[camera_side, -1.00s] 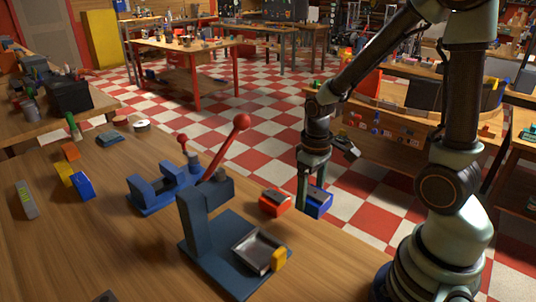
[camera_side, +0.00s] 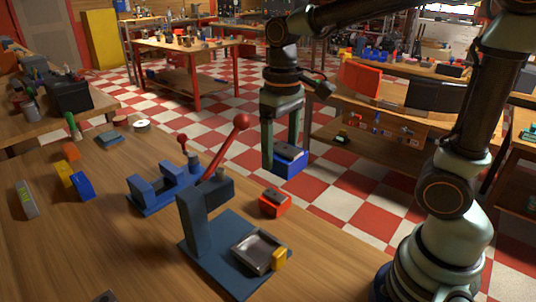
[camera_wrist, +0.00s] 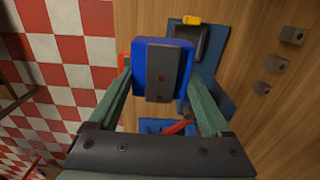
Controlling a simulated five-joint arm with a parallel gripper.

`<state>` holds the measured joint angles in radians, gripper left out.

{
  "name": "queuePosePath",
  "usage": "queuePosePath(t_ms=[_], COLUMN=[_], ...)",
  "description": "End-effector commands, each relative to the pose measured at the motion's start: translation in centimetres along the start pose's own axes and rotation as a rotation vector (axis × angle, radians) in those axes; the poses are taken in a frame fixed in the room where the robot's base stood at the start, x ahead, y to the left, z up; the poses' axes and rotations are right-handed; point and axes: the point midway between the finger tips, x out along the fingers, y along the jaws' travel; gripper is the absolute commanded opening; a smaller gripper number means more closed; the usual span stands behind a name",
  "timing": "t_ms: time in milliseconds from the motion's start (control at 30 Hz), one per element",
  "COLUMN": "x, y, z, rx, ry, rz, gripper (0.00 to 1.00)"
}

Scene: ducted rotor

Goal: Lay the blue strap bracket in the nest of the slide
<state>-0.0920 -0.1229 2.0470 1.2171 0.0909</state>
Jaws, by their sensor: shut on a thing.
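My gripper (camera_side: 284,160) is shut on the blue strap bracket (camera_side: 291,166), a blue block with a dark strip on top, and holds it in the air above the table's far edge. In the wrist view the bracket (camera_wrist: 163,70) sits between both fingers (camera_wrist: 160,88). The slide is a dark blue base (camera_side: 215,262) with an upright post and a red-knobbed lever. Its nest, a shallow grey square tray (camera_side: 256,250), looks empty.
A red block with a dark top (camera_side: 275,204) stands near the table edge, between bracket and nest. A yellow block (camera_side: 279,259) sits at the tray's edge. A second blue fixture with a red knob (camera_side: 160,190) stands to the left. Loose blocks lie further left.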

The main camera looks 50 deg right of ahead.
Motion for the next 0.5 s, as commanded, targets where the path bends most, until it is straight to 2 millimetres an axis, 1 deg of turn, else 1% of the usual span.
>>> queuePosePath(t_ms=[33, 100, 200, 300, 367, 467, 500], x=[-0.2, -0.5, -0.8, -0.9, -0.5, 1.0, 1.9], y=[-1.7, -3.5, -5.5, -6.6, -7.0, -7.1, -7.1], z=[-0.3, -0.6, -0.8, -0.8, -0.8, -0.8, -0.7], rx=[-0.01, -0.009, -0.005, -0.002, 0.0, 0.002, 0.002], ry=[0.0, -0.001, 0.0, 0.0, -0.001, -0.006, -0.006], rz=[0.0, 0.0, 0.0, 0.0, 0.0, 0.002, 0.002], gripper=[0.09, 0.09, 0.09, 0.09, 0.09, 0.09, 0.09])
